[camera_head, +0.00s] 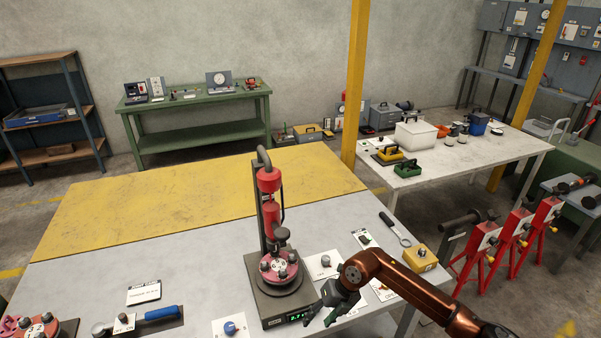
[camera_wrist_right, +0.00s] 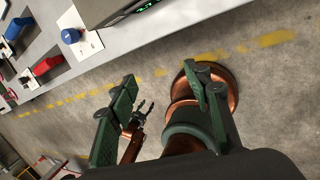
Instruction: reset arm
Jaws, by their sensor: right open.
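My right gripper (camera_head: 318,317) is at the front edge of the grey bench, just right of the front corner of a dark press-like stand (camera_head: 262,215). In the right wrist view its green fingers (camera_wrist_right: 160,72) are spread wide with nothing between them. A red flanged piece (camera_head: 279,266) with dark knobs sits on the stand's base, behind and left of the gripper. My left gripper is outside the head view. In the right wrist view a small dark gripper (camera_wrist_right: 143,112) on a copper arm shows far off, too small to read its jaws.
The yellow mat (camera_head: 150,205) is clear. Red stands (camera_head: 476,258) stand on the floor at right.

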